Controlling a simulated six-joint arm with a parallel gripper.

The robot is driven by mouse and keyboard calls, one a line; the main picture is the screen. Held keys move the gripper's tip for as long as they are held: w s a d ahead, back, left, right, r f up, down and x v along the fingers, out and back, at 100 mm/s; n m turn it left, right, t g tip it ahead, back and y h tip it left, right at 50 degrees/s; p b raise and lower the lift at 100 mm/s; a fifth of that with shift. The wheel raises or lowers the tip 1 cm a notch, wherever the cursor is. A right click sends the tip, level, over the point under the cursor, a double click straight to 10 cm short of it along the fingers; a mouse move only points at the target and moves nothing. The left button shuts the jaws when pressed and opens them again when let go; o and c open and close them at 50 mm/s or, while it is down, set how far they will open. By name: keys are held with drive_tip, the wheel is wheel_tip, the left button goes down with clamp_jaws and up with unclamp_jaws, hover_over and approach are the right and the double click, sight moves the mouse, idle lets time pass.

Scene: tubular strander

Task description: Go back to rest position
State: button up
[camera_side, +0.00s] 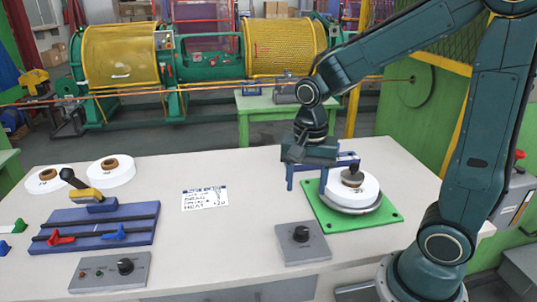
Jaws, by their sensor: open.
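My gripper (322,172) is at the right of the white table, its blue jaws open and pointing down. It is just behind and above a white spool (362,192) with a dark hub, which sits on a round holder on a green plate (322,212). The right jaw overlaps the spool's hub area in the picture, and I cannot tell whether it touches. The left jaw is left of the spool, over the table. Nothing shows between the jaws.
Two white spools (110,180) (50,182) lie at the table's back left. A blue fixture (130,215) with a yellow-and-black lever stands in front. Grey control boxes (302,243) (109,271) sit near the front edge. A written card (204,198) lies mid-table, with clear table around it.

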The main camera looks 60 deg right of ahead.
drive_tip(key=shift+r, duration=0.1)
drive_tip(key=s+a+r+n+t, duration=0.2)
drive_tip(key=s+r+n+t, duration=0.3)
drive_tip(key=s+r+n, duration=0.5)
drive_tip(key=shift+s+n+t, duration=0.2)
drive_tip(key=shift+n+t, duration=0.1)
drive_tip(key=shift+n, duration=1.3)
